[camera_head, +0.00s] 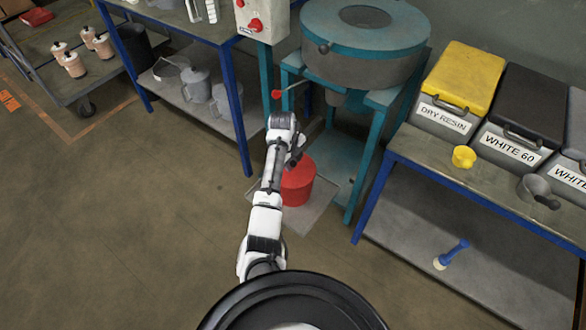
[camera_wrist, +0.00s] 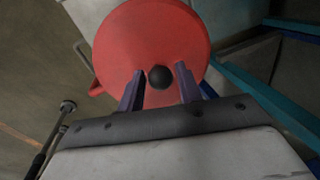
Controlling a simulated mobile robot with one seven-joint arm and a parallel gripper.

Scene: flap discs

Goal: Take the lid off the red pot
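The red pot (camera_head: 297,186) stands on a grey plate on the floor, partly hidden behind my arm in the head view. In the wrist view its round red lid (camera_wrist: 150,38) is seen from above, with a black knob (camera_wrist: 160,77) near the middle. A handle shows at the pot's left side. My gripper (camera_wrist: 159,80) is open, with one finger on each side of the knob in the picture. I cannot tell whether the fingertips are down at the knob's height. In the head view my gripper (camera_head: 298,152) is small and partly hidden.
A teal stand (camera_head: 375,140) with a round machine (camera_head: 365,40) rises just behind and right of the pot. A blue-legged bench (camera_head: 470,185) with resin bins is at right. Another blue-legged table (camera_head: 195,100) is at left.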

